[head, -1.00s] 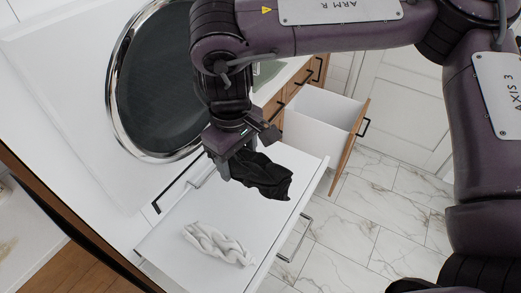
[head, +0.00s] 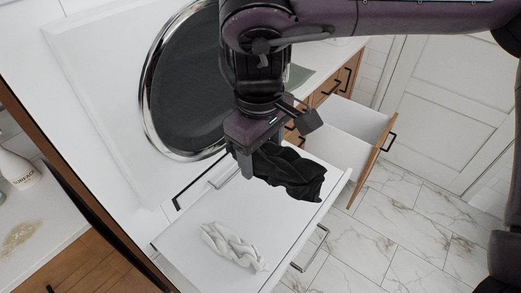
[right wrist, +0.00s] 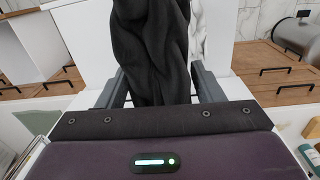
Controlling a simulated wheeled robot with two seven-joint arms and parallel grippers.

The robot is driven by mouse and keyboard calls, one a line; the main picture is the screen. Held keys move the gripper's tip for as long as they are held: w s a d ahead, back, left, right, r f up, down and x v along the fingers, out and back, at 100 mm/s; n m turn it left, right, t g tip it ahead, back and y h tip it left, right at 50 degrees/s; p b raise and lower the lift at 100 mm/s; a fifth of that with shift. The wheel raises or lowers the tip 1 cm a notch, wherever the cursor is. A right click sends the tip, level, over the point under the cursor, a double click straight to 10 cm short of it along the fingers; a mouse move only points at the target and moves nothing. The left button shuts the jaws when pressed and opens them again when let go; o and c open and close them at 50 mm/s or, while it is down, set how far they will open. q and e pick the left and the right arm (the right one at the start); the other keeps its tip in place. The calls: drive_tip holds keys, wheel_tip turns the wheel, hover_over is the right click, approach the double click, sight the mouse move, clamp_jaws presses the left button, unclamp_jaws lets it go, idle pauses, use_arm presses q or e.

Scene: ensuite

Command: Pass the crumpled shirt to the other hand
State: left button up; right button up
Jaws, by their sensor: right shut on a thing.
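The crumpled shirt (head: 290,172) is a black, folded bundle of cloth. My right gripper (head: 249,160) is shut on one end of it and holds it above the open white drawer. In the right wrist view the shirt (right wrist: 152,50) hangs between the two fingers of my right gripper (right wrist: 157,88) and extends away from them. My left gripper shows in neither view.
A twisted white cloth (head: 234,245) lies in the open white drawer (head: 190,232) below. Another drawer (head: 345,135) stands open at the right. A round chrome-rimmed mirror (head: 185,90) is behind my arm. The marble floor (head: 400,225) at right is clear.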

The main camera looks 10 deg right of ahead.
drive_tip(key=w+a+f+n, duration=0.4)
drive_tip(key=f+n, duration=0.5)
drive_tip(key=n, duration=0.2)
drive_tip(key=shift+w+a, duration=0.2)
drive_tip(key=shift+w, duration=0.15)
drive_tip(key=w+d+f+m, duration=0.1)
drive_tip(key=d+f+m, duration=0.1)
drive_tip(key=d+m, duration=1.2)
drive_tip(key=m, duration=0.4)
